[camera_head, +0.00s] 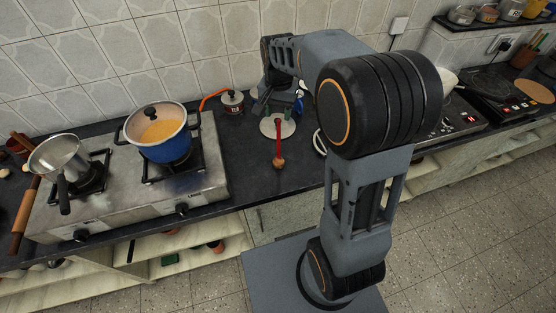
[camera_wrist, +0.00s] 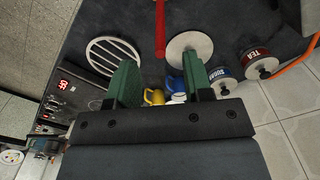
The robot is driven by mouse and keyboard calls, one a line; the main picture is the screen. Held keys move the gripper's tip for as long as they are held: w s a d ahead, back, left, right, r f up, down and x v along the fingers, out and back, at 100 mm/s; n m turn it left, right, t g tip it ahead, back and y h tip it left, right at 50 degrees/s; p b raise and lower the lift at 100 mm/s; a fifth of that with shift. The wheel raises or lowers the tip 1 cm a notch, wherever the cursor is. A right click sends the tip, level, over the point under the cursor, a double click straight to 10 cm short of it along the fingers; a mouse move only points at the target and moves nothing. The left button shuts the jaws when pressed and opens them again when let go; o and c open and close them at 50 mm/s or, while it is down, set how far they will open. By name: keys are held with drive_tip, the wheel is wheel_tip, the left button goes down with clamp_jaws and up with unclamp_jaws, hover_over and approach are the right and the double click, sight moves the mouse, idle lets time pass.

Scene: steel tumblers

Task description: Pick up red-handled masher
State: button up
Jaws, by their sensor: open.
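A red handle, which I take to be the red-handled masher (camera_head: 278,150), lies on the dark counter, its upper end over a pale round disc (camera_head: 268,128) and a brownish rounded end toward the front edge. In the wrist view the red handle (camera_wrist: 160,28) comes in from the top edge, left of the pale disc (camera_wrist: 189,45); its other end is cut off. My gripper (camera_wrist: 160,85) is open, with green fingers apart and nothing between them touching. The masher lies beyond the fingertips.
Tea (camera_wrist: 259,63) and sugar (camera_wrist: 222,78) canisters stand beside the disc. A yellow mug (camera_wrist: 154,96) and blue item are near the fingers. A white slatted trivet (camera_wrist: 115,54) lies left. A blue pot (camera_head: 160,133) stands on the stove. Counter left of the masher is clear.

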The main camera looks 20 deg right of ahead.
drive_tip(key=p, duration=0.1)
hover_over(279, 145)
wheel_tip(279, 145, down, 7)
drive_tip(key=shift+w+f, duration=0.15)
drive_tip(key=shift+w, duration=0.25)
clamp_jaws()
idle(0.4)
